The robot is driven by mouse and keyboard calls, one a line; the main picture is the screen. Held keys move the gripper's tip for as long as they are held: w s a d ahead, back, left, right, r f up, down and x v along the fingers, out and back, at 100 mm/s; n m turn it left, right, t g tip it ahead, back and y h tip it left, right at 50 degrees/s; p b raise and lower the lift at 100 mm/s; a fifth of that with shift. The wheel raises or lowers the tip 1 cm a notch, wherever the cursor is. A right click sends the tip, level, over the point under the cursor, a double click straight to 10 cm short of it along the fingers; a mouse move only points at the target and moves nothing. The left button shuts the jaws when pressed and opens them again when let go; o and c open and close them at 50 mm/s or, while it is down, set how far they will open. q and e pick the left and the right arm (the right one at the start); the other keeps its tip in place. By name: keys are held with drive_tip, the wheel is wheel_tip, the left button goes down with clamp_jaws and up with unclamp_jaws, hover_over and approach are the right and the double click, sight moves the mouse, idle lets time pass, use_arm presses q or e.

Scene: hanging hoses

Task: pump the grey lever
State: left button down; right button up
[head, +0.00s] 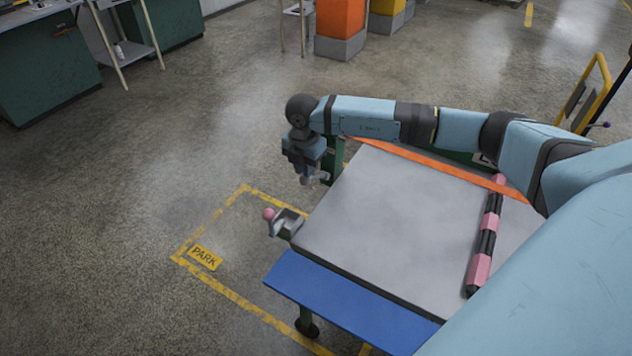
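A small grey metal fixture (287,225) with a pink ball (268,214) on its end sticks out from the left corner of the table. It may be the grey lever; no other grey lever is clear to me. My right gripper (314,180) hangs pointing down just off the table's left side, above and a little right of the pink ball in the picture, apart from it. Its fingers are small and dark, and I cannot tell how far apart they are. I see nothing held in it. My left gripper is out of view.
The grey-topped table (390,220) has a blue ledge (350,305) in front and an orange strip (440,168) at the back. A pink and black segmented bar (480,268) lies on its right part. Open floor with a yellow PARK sign (205,257) lies left.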

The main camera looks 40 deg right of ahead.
sight(302, 182)
drive_tip(key=shift+f+b, duration=0.3)
drive_tip(key=shift+f, duration=0.25)
drive_tip(key=shift+s+a+f+b, duration=0.15)
drive_tip(key=shift+a+f+b, duration=0.15)
drive_tip(key=shift+f, duration=0.4)
drive_tip(key=shift+s+a+f+b, duration=0.2)
drive_tip(key=shift+a+f, duration=0.15)
drive_tip(key=shift+f, duration=0.45)
drive_tip(key=f, duration=0.1)
drive_tip(key=a+f+b, duration=0.1)
drive_tip(key=shift+s+f, duration=0.15)
drive_tip(key=shift+f, duration=0.25)
